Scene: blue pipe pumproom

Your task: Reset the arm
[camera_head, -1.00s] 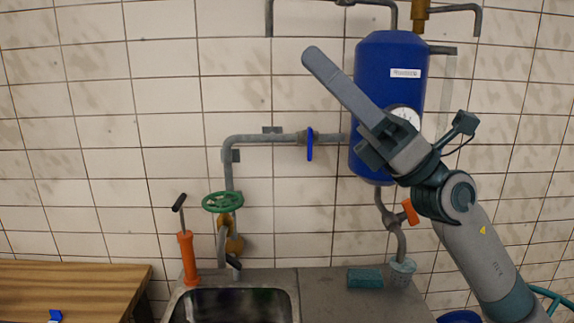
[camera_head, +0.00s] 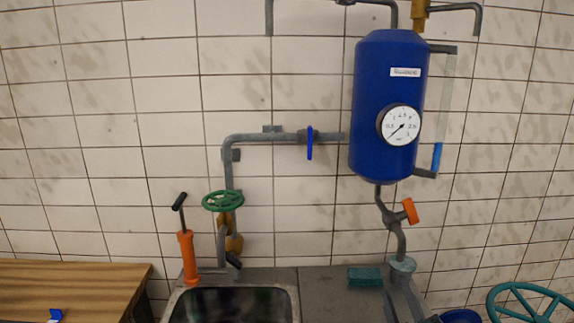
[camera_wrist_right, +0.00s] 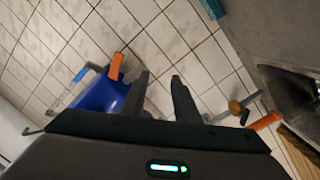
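My right gripper (camera_head: 396,286) shows low in the head view, in front of the counter's right part and below the blue tank. Only its fingers show there, pointing up; the rest of the arm is out of the picture. In the right wrist view the right gripper (camera_wrist_right: 160,76) has its two dark fingers apart with nothing between them. My left gripper is not in view.
The blue tank (camera_head: 385,80) with its gauge (camera_head: 399,125) hangs on the tiled wall. An orange valve handle (camera_head: 410,211) sits below it. A sink (camera_head: 235,304), green handwheel (camera_head: 222,201) and orange pump (camera_head: 187,258) stand left. A teal sponge (camera_head: 365,276) lies on the counter.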

